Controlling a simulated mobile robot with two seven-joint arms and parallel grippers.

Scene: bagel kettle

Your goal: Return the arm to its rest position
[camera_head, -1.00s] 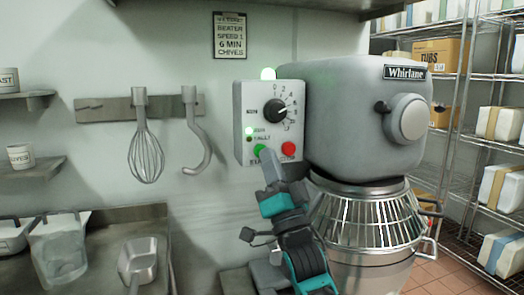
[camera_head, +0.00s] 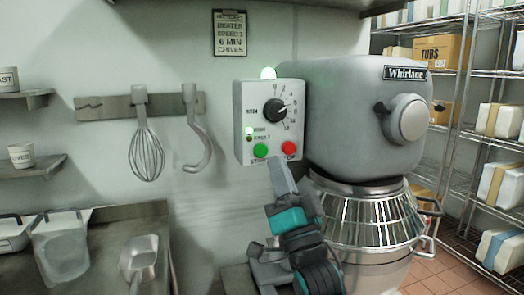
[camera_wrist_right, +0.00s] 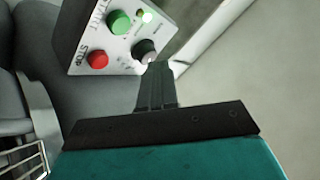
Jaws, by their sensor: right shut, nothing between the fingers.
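My right gripper (camera_head: 277,163) is shut and empty. In the head view its tip is just below the control box (camera_head: 240,120) of the mixer, under the green button (camera_head: 260,151) and the red button (camera_head: 289,148). The buttons are uncovered. In the right wrist view the shut fingers (camera_wrist_right: 157,75) point towards the box, with the green button (camera_wrist_right: 119,21) and red button (camera_wrist_right: 97,59) to the left and the dial (camera_wrist_right: 145,51) just beyond the tip. My left gripper is not in view.
The grey mixer (camera_head: 345,110) with its wire guard and bowl (camera_head: 365,215) stands to the right of my arm. A whisk (camera_head: 145,150) and a hook (camera_head: 197,140) hang on the wall rack at left. A metal scoop (camera_head: 138,257) lies at lower left. Shelves (camera_head: 455,190) are at far right.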

